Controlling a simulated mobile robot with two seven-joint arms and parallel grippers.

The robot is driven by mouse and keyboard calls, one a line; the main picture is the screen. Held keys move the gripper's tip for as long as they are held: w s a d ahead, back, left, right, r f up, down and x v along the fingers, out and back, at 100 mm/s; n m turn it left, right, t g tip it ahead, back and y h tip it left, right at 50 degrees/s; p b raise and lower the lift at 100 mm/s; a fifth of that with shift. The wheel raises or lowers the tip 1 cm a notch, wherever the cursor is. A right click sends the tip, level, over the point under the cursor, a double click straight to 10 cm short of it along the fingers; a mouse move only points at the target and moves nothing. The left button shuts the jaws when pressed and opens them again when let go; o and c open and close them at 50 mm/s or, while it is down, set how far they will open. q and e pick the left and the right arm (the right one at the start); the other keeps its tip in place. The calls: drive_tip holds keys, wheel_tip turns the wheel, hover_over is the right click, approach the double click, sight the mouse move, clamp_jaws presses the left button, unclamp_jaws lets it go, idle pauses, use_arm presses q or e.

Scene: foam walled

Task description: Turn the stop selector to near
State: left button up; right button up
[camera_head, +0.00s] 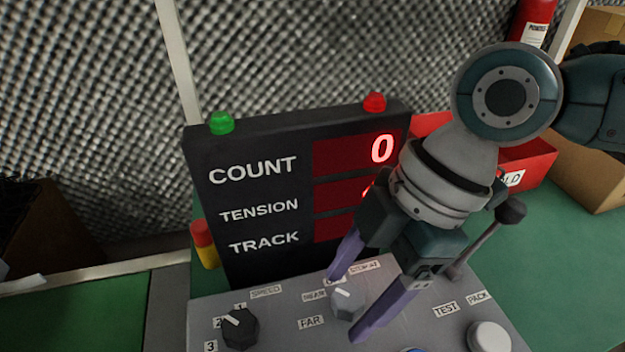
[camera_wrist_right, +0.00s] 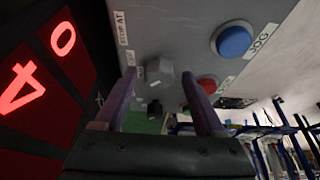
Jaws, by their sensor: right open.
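The stop selector is a grey knob (camera_head: 347,301) on the sloped grey panel, under a "STOP AT" label. Labels reading NEAR (camera_head: 314,295) and FAR (camera_head: 311,322) sit at its left; another small label above it is partly covered by a finger. Its white mark seems to point up toward that covered label. My right gripper (camera_head: 350,306) is open, with its purple fingers on either side of the knob. In the right wrist view the knob (camera_wrist_right: 159,73) lies between the fingertips; contact cannot be told. My left gripper is not in view.
A black speed knob (camera_head: 239,329) sits at the panel's left, a pale button (camera_head: 488,337) at its right. A lever with a black ball (camera_head: 511,210) rises behind my gripper. The black display (camera_head: 250,170) stands behind the panel. The wrist view shows blue (camera_wrist_right: 234,41) and red (camera_wrist_right: 207,84) buttons.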

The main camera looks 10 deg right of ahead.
drive_tip(key=p+v, duration=0.3)
drive_tip(key=v, duration=0.7)
